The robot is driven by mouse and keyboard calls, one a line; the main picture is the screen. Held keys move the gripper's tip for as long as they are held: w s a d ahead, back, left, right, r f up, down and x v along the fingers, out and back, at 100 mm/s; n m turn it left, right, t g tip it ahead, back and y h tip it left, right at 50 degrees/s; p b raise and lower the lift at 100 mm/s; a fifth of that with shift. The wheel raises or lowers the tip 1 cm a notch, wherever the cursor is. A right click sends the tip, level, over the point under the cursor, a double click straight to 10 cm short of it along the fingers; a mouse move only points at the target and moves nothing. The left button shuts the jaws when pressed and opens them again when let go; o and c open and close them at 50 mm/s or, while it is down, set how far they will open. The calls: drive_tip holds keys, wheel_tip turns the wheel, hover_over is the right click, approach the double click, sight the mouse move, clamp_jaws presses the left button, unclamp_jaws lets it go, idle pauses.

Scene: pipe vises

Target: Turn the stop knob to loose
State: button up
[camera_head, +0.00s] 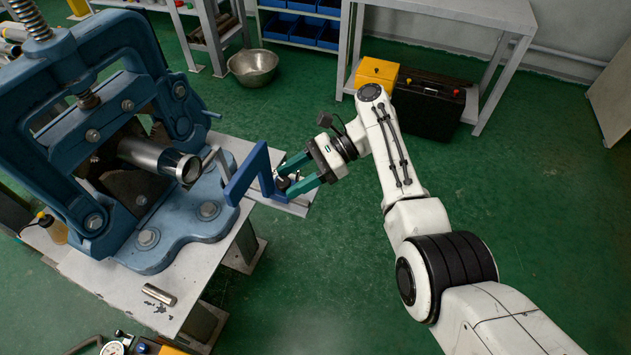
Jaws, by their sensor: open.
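The blue stop arm (246,176) is an angled bracket at the right end of the vise bench. A small dark knob (284,183), which looks like the stop knob, sits at its right side. My gripper (283,184), with two green fingers, is open around the knob, one finger on its upper side and one on its lower side. I cannot tell whether the fingers touch it. The knob's lower part and its setting are hidden or too small to read.
The large blue pipe vise (110,130) holds a metal pipe (160,158) pointing toward the stop arm. A short metal piece (159,294) lies on the bench (112,290). A metal bowl (253,67) and a black case (428,104) stand on the floor behind. Green floor right of my arm is clear.

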drive_tip(key=shift+s+d+r+m+t+y+p, duration=0.2)
drive_tip(key=shift+m+t+p, duration=0.5)
drive_tip(key=shift+p, duration=0.6)
drive_tip(key=shift+s+d+m+t+y+p, duration=0.1)
drive_tip(key=shift+m+t+y+p, duration=0.2)
drive_tip(key=shift+m+t+p, duration=0.7)
drive_tip(key=m+t+p, duration=0.1)
drive_tip(key=p, duration=0.1)
drive_tip(key=m+t+p, duration=0.1)
drive_tip(key=p, duration=0.1)
drive_tip(key=shift+s+f+t, duration=0.15)
drive_tip(key=shift+s+t, duration=0.15)
drive_tip(key=shift+t, duration=0.1)
drive_tip(key=m+t, duration=0.1)
drive_tip(key=m+t+p, duration=0.1)
drive_tip(key=shift+s+f+t, duration=0.15)
drive_tip(key=shift+s+t, duration=0.1)
drive_tip(key=shift+t, duration=0.05)
drive_tip(key=m+t, duration=0.1)
drive_tip(key=m+t+h+p, duration=0.1)
drive_tip(key=m+t, duration=0.1)
drive_tip(key=shift+s+a+h, duration=0.25)
drive_tip(key=shift+s+h, duration=0.05)
drive_tip(key=v, duration=1)
drive_tip(key=shift+s+d+m+t+p, duration=0.2)
drive_tip(key=shift+d+m+t+p, duration=0.1)
drive_tip(key=shift+p, duration=0.05)
